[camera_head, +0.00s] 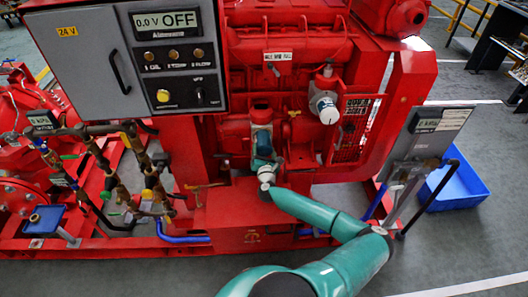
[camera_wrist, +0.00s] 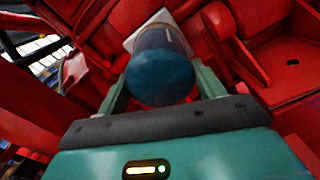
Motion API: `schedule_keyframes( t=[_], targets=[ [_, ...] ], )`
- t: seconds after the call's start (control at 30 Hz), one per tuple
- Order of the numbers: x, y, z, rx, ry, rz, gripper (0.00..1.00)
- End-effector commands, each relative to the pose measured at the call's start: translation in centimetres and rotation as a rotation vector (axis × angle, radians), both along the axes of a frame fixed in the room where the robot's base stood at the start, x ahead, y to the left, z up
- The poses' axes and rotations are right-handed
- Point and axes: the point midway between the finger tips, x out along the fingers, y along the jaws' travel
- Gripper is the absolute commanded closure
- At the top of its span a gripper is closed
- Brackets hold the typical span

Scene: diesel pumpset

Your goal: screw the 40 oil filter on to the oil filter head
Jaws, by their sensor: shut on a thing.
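My gripper (camera_head: 263,152) is at the front of the red engine, below its middle. In the wrist view my gripper (camera_wrist: 160,90) has its two green fingers on either side of a dark blue rounded cylinder, the oil filter (camera_wrist: 160,78), and is shut on it. In the head view the filter (camera_head: 262,135) is small and partly covered by my gripper. Its upper end is close to a red fitting on the engine (camera_head: 260,114), which looks like the oil filter head. I cannot tell whether the two touch or how far the thread is engaged.
A white canister (camera_head: 325,106) sticks out of the engine to the right. A grey control box (camera_head: 130,60) hangs at upper left. A tilted panel on a stand (camera_head: 430,130) and a blue bin (camera_head: 455,187) are at right. Red pipework (camera_head: 60,150) fills the left.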

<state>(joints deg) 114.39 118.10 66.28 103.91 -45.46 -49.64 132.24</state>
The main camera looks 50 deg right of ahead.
Motion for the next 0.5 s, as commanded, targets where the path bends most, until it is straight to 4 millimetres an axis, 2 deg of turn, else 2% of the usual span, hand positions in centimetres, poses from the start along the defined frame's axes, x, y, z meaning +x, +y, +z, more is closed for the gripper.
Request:
schedule_keyframes(
  t=[0.03,0.5],
  targets=[
    [-0.41,-0.64,0.11,0.032,-0.041,-0.016,0.86],
    [-0.31,-0.53,0.07,0.388,-0.45,-0.013,0.86]
  ],
)
